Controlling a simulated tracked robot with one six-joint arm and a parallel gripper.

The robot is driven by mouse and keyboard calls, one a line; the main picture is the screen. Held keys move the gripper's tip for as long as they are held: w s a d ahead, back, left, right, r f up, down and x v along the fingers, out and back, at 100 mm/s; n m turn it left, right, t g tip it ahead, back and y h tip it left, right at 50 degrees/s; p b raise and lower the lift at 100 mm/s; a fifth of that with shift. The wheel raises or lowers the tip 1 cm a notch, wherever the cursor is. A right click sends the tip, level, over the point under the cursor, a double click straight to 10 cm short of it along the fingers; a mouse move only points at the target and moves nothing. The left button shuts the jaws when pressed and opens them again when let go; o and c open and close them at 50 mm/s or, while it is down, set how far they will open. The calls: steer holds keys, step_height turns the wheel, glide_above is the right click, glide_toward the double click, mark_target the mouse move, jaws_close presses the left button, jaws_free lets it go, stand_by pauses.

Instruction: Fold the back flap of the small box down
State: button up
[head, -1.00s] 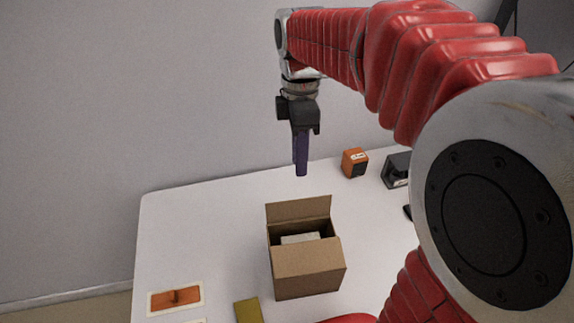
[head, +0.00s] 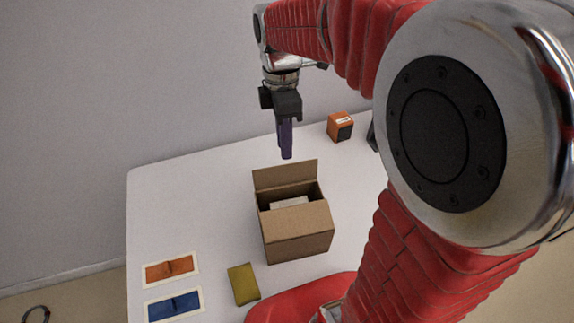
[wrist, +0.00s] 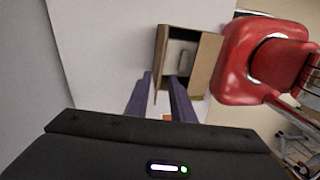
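The small cardboard box (head: 298,235) stands on the white table in the head view. Its back flap (head: 285,176) stands up along the far edge, tilted slightly back. A pale item (head: 289,202) lies inside the box. My gripper (head: 287,156) points down with purple fingers, its tips appearing just above the back flap's top edge; I cannot tell the depth between them. In the wrist view my gripper (wrist: 162,78) shows two fingers apart with nothing held between them. The box (wrist: 205,68) lies beyond the tips, its back flap (wrist: 161,58) on the left side.
An orange speaker (head: 340,127) stands behind the box to the right, with a dark object beside it, partly hidden by my arm. A yellow-green pad (head: 243,284), an orange swatch (head: 171,268) and a blue swatch (head: 174,306) lie front left.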

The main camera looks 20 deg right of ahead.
mark_target(285, 167)
steer(key=f, duration=0.5)
steer(key=s+f, duration=0.1)
steer(key=f, duration=0.2)
steer(key=shift+f, duration=0.1)
jaws_close()
steer(key=shift+w, duration=0.1)
stand_by(1.1)
